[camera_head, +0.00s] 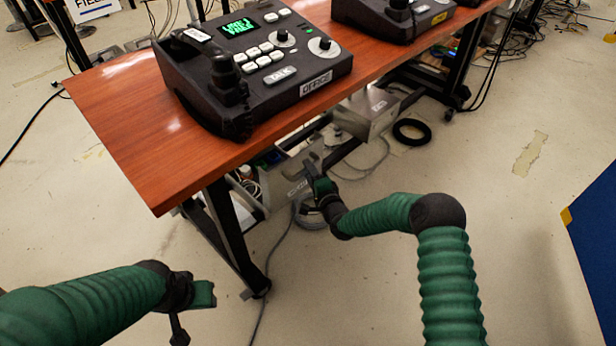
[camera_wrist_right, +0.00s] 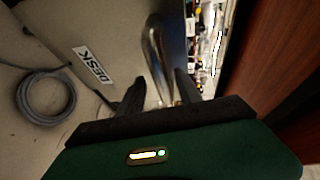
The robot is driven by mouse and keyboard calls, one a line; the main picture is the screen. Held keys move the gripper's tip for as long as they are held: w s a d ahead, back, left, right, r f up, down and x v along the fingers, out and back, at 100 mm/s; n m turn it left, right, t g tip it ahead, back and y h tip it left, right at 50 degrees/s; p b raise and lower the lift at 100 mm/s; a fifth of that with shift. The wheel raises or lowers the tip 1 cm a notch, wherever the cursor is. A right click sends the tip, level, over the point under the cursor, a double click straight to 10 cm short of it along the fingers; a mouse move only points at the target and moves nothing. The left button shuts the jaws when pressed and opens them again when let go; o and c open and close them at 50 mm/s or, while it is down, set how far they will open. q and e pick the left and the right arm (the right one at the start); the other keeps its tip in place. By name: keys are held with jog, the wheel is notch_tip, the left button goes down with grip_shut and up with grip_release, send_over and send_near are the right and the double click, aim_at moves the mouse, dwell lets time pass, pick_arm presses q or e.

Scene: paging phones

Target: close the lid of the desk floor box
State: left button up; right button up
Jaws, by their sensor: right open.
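The desk floor box (camera_head: 248,198) is a pale grey metal box under the front of the red-brown table. Its open interior, with wiring and small parts, shows in the right wrist view (camera_wrist_right: 208,50). A grey panel (camera_wrist_right: 75,30) with a DESK label (camera_wrist_right: 94,65) lies beside that interior. A shiny metal handle (camera_wrist_right: 153,52) stands near the panel's edge. My right gripper (camera_head: 314,164) is at the box; in the right wrist view (camera_wrist_right: 160,92) its open fingers lie on either side of the handle. Contact is unclear. My left gripper (camera_head: 192,300) is in front of the table, away from the box.
The table (camera_head: 140,140) overhangs the box and carries a large black OFFICE phone (camera_head: 250,65) and another phone (camera_head: 395,15). A table leg (camera_head: 232,235) stands left of the box. Another metal box (camera_head: 368,112) is behind. Cables lie on the floor; the front floor is clear.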

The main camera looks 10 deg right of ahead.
jog(key=shift+x, duration=0.8)
jog(key=shift+c, duration=0.2)
grip_shut()
jog(key=shift+s+f, duration=0.1)
jog(key=shift+f, duration=0.05)
dwell(0.4)
